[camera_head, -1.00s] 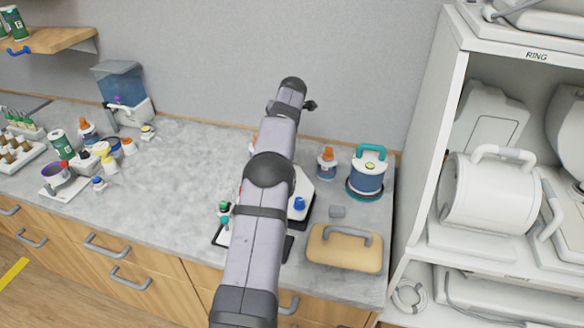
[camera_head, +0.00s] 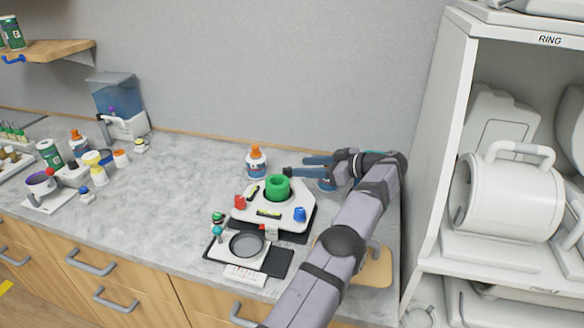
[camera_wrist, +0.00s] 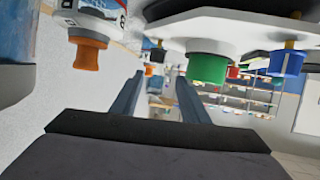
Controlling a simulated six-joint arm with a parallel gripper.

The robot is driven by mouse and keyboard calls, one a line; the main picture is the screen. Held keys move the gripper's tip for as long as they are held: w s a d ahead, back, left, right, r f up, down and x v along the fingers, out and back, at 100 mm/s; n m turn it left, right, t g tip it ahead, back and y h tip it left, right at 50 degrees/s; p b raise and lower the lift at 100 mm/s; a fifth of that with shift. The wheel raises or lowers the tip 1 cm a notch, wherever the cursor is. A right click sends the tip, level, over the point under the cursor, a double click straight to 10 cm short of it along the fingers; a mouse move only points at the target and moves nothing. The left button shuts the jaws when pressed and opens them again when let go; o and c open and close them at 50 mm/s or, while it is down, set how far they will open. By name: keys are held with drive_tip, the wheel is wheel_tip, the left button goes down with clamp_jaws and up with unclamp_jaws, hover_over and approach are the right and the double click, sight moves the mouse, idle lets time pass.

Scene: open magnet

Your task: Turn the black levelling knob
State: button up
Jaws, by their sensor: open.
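The black levelling knob (camera_wrist: 157,54) shows in the wrist view on a brass stud at one corner of the white levelling base. That view appears upside down. In the head view the knob (camera_head: 288,172) is a small dark shape at the base's back edge. The white base (camera_head: 285,217) bears a green cylinder (camera_head: 277,188), a red knob (camera_head: 240,202) and a blue knob (camera_head: 300,214). My gripper (camera_head: 308,167) points left from the base's back right. Its fingers (camera_wrist: 160,77) are open with nothing held, and the knob lies between their lines, seemingly beyond the tips. Contact cannot be told.
An orange-capped bottle (camera_head: 256,163) stands close behind the base. A blue container (camera_head: 327,183) is partly hidden under my wrist. A wooden block (camera_head: 375,270) lies beneath my arm. The white shelf unit (camera_head: 440,150) rises at right. The counter (camera_head: 165,180) left of the base is mostly clear.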

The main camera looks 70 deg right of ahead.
sight(287, 172)
drive_tip(key=shift+g, duration=0.4)
drive_tip(key=shift+s+d+f+p+x, duration=0.15)
drive_tip(key=shift+p+x, duration=0.3)
drive_tip(key=shift+x, duration=0.7)
drive_tip(key=shift+s+d+f+p+x, duration=0.15)
drive_tip(key=shift+p+x, duration=0.3)
drive_tip(key=shift+x, duration=0.7)
drive_tip(key=shift+f+p+x, duration=0.25)
drive_tip(key=shift+p+x, duration=0.2)
drive_tip(key=shift+x, duration=0.7)
drive_tip(key=shift+m, duration=0.3)
clamp_jaws()
